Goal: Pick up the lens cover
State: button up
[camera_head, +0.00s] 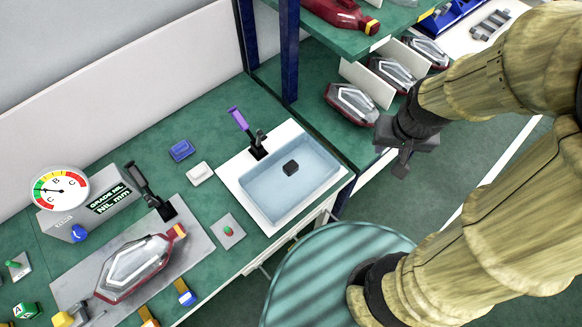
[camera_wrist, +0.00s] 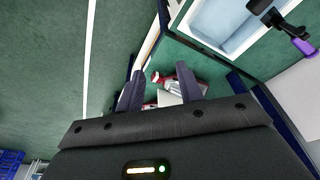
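Several red-rimmed tail lamps with clear lens covers are in the head view; I cannot tell which is the task's lens cover. One tail lamp (camera_head: 134,265) lies on a grey plate (camera_head: 75,284) on the bench at lower left. Others stand in a row on the green shelf, the nearest a shelf lamp (camera_head: 352,103). My gripper (camera_head: 401,168) hangs just right of and below that lamp, apart from it. In the wrist view, my gripper (camera_wrist: 160,90) has its fingers spread with nothing held; a red lamp part (camera_wrist: 185,78) shows beyond them.
A sink (camera_head: 290,180) with a black drain block is set in the bench centre. A gauge (camera_head: 61,189), a black clamp and small coloured blocks occupy the bench's left. White dividers (camera_head: 367,82) separate shelf lamps. A round striped top (camera_head: 330,275) stands in front. Blue posts flank the shelf.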

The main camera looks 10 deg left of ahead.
jog(key=shift+o, duration=0.4)
jog(key=o, duration=0.4)
jog(key=shift+c, duration=0.2)
jog(key=shift+o, duration=0.6)
jog(key=shift+w+a+r+m, duration=0.1)
jog(key=shift+w+a+m, duration=0.15)
jog(key=shift+a+m, duration=0.35)
jog(key=w+a+m+g+p, duration=0.1)
jog(key=a+m+p, duration=0.4)
jog(key=a+m, duration=1.6)
jog(key=m+g, duration=0.1)
jog(key=m, duration=0.3)
jog(key=shift+r+g, duration=0.15)
jog(key=shift+g, duration=0.15)
jog(key=b, duration=0.3)
send_over(290, 165)
notch_tip(290, 165, down, 12)
jog(key=shift+f, duration=0.1)
